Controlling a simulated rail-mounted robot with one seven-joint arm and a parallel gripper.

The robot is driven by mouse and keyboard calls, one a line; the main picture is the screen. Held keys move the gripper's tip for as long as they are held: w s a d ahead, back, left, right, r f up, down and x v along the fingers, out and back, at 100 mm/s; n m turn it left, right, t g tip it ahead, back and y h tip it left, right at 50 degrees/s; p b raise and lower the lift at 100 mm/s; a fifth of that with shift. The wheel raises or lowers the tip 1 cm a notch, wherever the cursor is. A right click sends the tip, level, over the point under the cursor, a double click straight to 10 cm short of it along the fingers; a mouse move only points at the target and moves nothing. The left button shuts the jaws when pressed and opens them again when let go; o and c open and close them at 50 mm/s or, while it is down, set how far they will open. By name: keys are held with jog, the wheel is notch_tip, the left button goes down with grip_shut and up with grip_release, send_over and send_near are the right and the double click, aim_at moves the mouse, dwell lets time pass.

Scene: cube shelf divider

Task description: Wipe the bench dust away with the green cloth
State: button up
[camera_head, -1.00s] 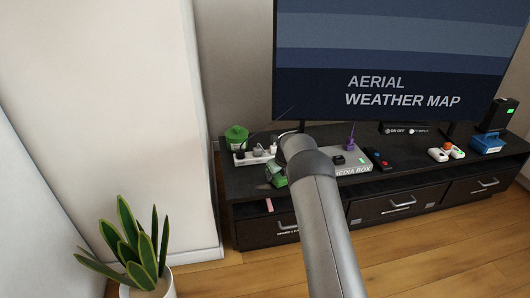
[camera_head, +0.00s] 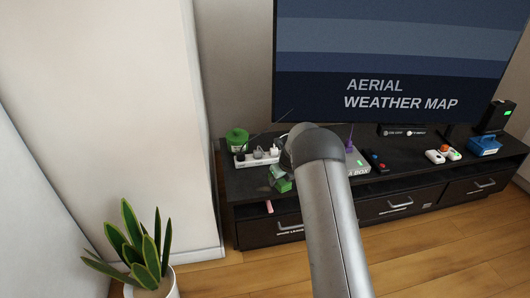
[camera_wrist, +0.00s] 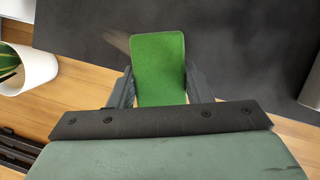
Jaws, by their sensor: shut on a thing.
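The green cloth (camera_wrist: 158,62) is a flat, upright-looking rectangle between the two dark fingers of my gripper (camera_wrist: 159,84) in the wrist view. The gripper is shut on it. The cloth's far end overlaps the dark bench top (camera_wrist: 225,35); I cannot tell whether it touches. A faint brownish smudge, perhaps dust, shows on the bench just left of the cloth. In the head view the bench (camera_head: 400,178) is a long black TV unit with drawers. My arm hides part of its left half, and a green part (camera_head: 281,180) shows beside the arm's end, at the bench's front edge.
A white power strip (camera_head: 256,158), a green lidded pot (camera_head: 237,139), a grey media box (camera_head: 357,165), a remote (camera_head: 376,162) and a blue box (camera_head: 485,146) stand on the bench. The TV (camera_head: 400,60) rises behind. A potted plant (camera_head: 145,265) stands on the floor at left.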

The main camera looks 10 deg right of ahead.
jog(key=shift+r+p, duration=1.45)
jog(key=shift+r, duration=0.55)
